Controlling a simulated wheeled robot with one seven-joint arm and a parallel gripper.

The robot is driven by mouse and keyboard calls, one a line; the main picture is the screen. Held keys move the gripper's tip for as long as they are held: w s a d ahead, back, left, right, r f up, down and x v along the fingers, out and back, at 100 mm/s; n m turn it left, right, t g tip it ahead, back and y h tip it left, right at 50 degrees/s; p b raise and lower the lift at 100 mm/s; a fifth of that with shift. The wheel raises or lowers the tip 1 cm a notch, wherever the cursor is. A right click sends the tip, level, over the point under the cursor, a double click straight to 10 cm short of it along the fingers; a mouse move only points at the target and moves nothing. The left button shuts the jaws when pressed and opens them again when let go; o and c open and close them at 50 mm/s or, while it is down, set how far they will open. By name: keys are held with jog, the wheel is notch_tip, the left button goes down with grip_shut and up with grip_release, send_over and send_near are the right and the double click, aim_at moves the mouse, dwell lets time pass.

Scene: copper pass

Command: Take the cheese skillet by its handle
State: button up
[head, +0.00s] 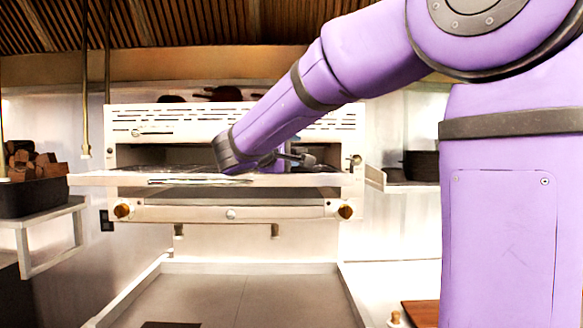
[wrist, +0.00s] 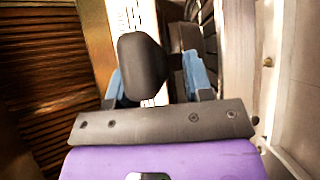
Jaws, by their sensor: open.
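My gripper (wrist: 154,76) is open in the wrist view, with one blue finger on each side. A dark, rounded, handle-like piece lies across the space between the fingers. I cannot tell whether it touches either finger or whether it belongs to the cheese skillet. In the head view my purple arm reaches into the front of the white broiler (head: 150,125), and its end hides much of the opening. My fingers cannot be made out clearly there. No skillet with visible cheese can be picked out.
Dark pans (head: 225,93) sit on top of the broiler. A flat shelf (head: 100,179) juts out from its front. A black pot (head: 421,165) stands on a side shelf at right. A dark bin of wood blocks (head: 35,198) stands at left. The grey counter (head: 235,295) below is mostly clear.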

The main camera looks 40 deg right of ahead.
grip_shut()
jog(key=shift+r, duration=0.15)
